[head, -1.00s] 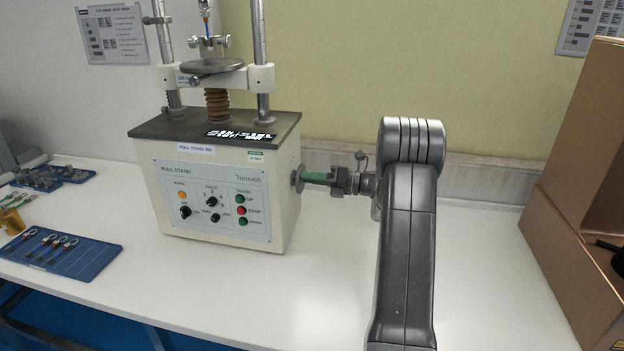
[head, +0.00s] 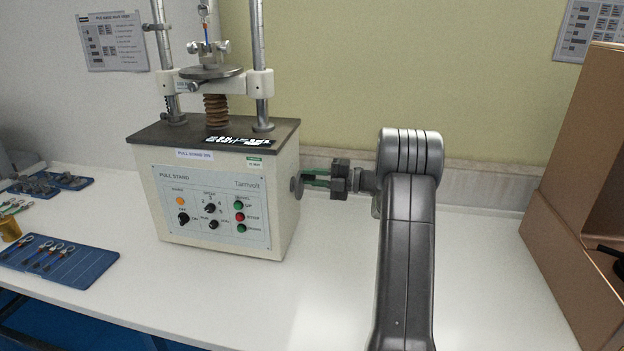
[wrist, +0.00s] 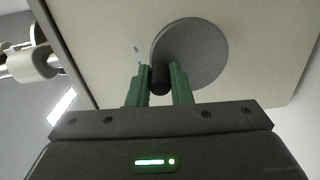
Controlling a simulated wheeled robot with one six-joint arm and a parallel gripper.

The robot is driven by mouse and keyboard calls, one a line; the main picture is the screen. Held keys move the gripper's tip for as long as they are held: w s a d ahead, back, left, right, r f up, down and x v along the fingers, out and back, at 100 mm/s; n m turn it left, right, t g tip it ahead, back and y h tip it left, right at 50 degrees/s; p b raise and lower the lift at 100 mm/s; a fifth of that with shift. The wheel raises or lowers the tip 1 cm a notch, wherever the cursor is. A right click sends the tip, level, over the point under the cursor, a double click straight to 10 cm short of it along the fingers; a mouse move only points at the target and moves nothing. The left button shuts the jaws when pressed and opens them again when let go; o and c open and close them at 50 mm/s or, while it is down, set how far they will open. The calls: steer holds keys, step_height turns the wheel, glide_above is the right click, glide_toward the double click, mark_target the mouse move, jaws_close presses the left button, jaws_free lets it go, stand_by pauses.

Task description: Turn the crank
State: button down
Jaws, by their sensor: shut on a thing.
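The crank is a round grey disc (head: 296,187) on the right side wall of the cream pull stand (head: 222,203). In the wrist view the disc (wrist: 203,52) fills the upper middle, and its black knob (wrist: 160,82) stands off-centre near the rim. My gripper (head: 310,179) reaches in from the right, pointing left at the disc. Its green fingers (wrist: 160,74) lie on either side of the knob and are shut on it. In the head view the knob is hidden by the fingers.
A large brown box (head: 563,220) stands at the right. A blue tray with several ringed parts (head: 88,268) lies at the left front. The white table (head: 270,300) is clear in front of the stand. The wall is close behind.

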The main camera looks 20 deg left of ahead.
steer(key=shift+w+a+f+m+p, duration=0.25)
steer(key=shift+w+m+p, duration=0.5)
steer(key=shift+m, duration=1.5)
steer(key=shift+w+f+m+p, duration=0.4)
steer(key=shift+m+p, duration=0.75)
steer(key=shift+m, duration=1.15)
steer(key=shift+w+a+f+m+p, duration=0.15)
steer(key=shift+w+f+m+p, duration=0.25)
steer(key=shift+m+p, duration=1.2)
steer(key=shift+w+m+b, duration=0.1)
steer(key=shift+m+b, duration=0.5)
steer(key=shift+m, duration=0.25)
steer(key=c, duration=1.3)
jaws_free()
steer(key=shift+d, duration=0.1)
steer(key=b+v, duration=0.2)
steer(key=v, duration=1.1)
steer(key=shift+w+d+b, duration=0.2)
steer(key=shift+d+b, duration=0.1)
